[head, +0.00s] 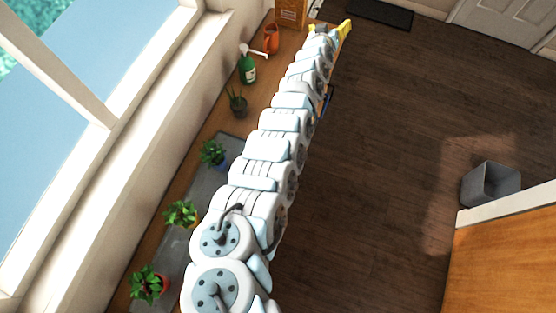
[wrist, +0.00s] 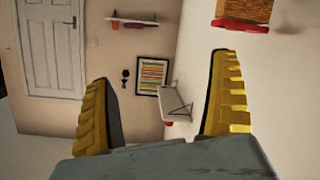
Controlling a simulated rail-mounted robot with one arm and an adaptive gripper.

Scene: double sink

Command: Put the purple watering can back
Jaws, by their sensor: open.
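I cannot make out a purple watering can for certain in either view. An orange watering can (head: 271,40) stands on the wooden counter by the window in the head view. My gripper (head: 331,30) is at the far end of my outstretched arm, to the right of the orange can. Its two yellow fingers are spread apart in the wrist view (wrist: 162,72), with nothing between them.
A green spray bottle (head: 248,67) and several potted plants (head: 180,214) line the counter (head: 205,118). A grey bin (head: 490,184) stands on the open floor at right. A white bracketed shelf (wrist: 174,101) and a framed picture (wrist: 152,76) are on the walls.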

